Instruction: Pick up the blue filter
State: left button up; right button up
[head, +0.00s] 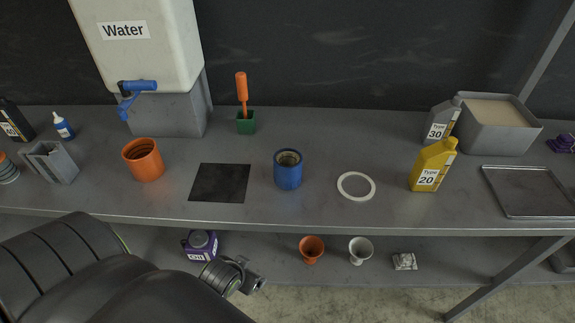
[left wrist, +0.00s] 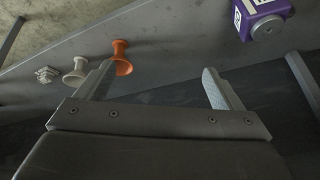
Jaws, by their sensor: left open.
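The blue filter (head: 288,174) stands upright on the grey workbench, near the middle of the head view, with its open top facing up. It is between a black square mat (head: 219,183) and a white ring (head: 356,187), touching neither. My left gripper (left wrist: 159,70) is open and empty in the left wrist view, its two fingers wide apart. In the head view the end of my left arm is low, in front of the bench edge and below the filter, apart from it. The filter does not show in the left wrist view. My right gripper is in neither view.
An orange cylinder (head: 144,160) stands left of the mat, and a yellow bottle (head: 431,166) stands right of the ring. The lower shelf holds a purple container (head: 200,246), an orange funnel (head: 311,249) and a white funnel (head: 360,250). The bench behind the filter is clear.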

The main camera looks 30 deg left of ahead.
pick_arm(q)
notch_tip(320, 180, up, 17)
jog(key=d+t+p, duration=0.1)
jog(key=t+p, duration=0.1)
jog(key=n+t, duration=0.1)
jog(key=t, duration=0.5)
send_near(283, 167)
jog(key=shift+y, duration=0.4)
jog(key=x, duration=0.3)
jog(key=p+x, duration=0.1)
jog(key=x, duration=0.2)
jog(key=p+x, duration=0.1)
jog(key=x, duration=0.2)
jog(key=shift+w+d+f, duration=0.15)
jog(key=shift+w+d, duration=0.1)
jog(key=shift+d, duration=0.1)
jog(key=shift+w+a+f+p, duration=0.1)
jog(key=shift+w+f+p, duration=0.05)
jog(key=shift+w+p, duration=0.15)
jog(key=shift+w+a+f+p, duration=0.15)
jog(key=shift+w+p, duration=0.2)
jog(key=shift+w, duration=0.25)
jog(key=shift+p+x, duration=0.5)
jog(key=shift+x, duration=1.45)
jog(key=shift+s, duration=0.1)
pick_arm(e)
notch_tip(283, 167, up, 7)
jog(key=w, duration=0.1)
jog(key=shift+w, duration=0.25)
